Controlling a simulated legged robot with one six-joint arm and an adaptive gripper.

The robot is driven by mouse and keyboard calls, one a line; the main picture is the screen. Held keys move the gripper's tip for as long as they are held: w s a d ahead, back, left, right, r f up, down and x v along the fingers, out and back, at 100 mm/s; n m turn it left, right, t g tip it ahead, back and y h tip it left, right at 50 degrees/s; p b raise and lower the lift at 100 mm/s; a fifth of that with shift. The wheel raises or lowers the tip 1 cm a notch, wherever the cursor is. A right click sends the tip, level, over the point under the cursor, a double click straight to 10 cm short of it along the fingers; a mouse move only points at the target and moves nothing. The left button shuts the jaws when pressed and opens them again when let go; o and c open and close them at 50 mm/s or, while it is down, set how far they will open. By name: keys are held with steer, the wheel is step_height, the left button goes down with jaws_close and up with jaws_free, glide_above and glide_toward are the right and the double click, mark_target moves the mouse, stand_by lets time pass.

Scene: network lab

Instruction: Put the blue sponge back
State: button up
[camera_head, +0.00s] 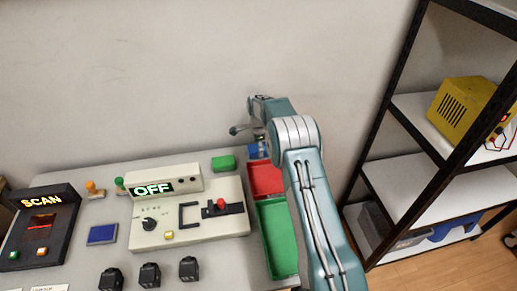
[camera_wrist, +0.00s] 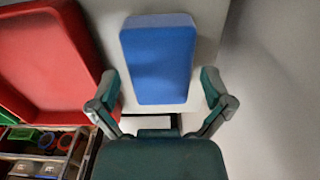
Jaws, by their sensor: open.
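The blue sponge (camera_wrist: 159,62) is a blue block on the pale table top in the wrist view. In the head view a small blue patch of it (camera_head: 253,151) shows beside the red tray, partly hidden by my arm. My gripper (camera_wrist: 159,88) is open, with one finger on each side of the sponge's near end. I cannot tell whether the fingers touch it.
A red tray (camera_head: 266,178) and a green tray (camera_head: 279,238) stand right of the control panel (camera_head: 187,217). A green block (camera_head: 223,163) sits behind the panel. Several black blocks (camera_head: 149,275) stand in front. A wall is behind, and a shelf rack (camera_head: 417,190) stands at right.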

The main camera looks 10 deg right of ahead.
steer(key=s+r+n+t, duration=0.15)
steer(key=s+r, duration=0.25)
steer(key=r, duration=0.8)
steer(key=s+r+n, duration=0.3)
steer(key=r, duration=0.9)
steer(key=s+r+n+t, duration=0.1)
steer(key=s+r+n, duration=0.3)
steer(key=s+r, duration=0.55)
steer(key=s+f+n+t, duration=0.2)
steer(key=s+n, duration=0.7)
steer(key=s, duration=1.8)
steer(key=shift+s+f+t, duration=0.35)
steer(key=shift+f+t, duration=0.05)
steer(key=shift+t, duration=0.15)
steer(key=shift+n, duration=0.25)
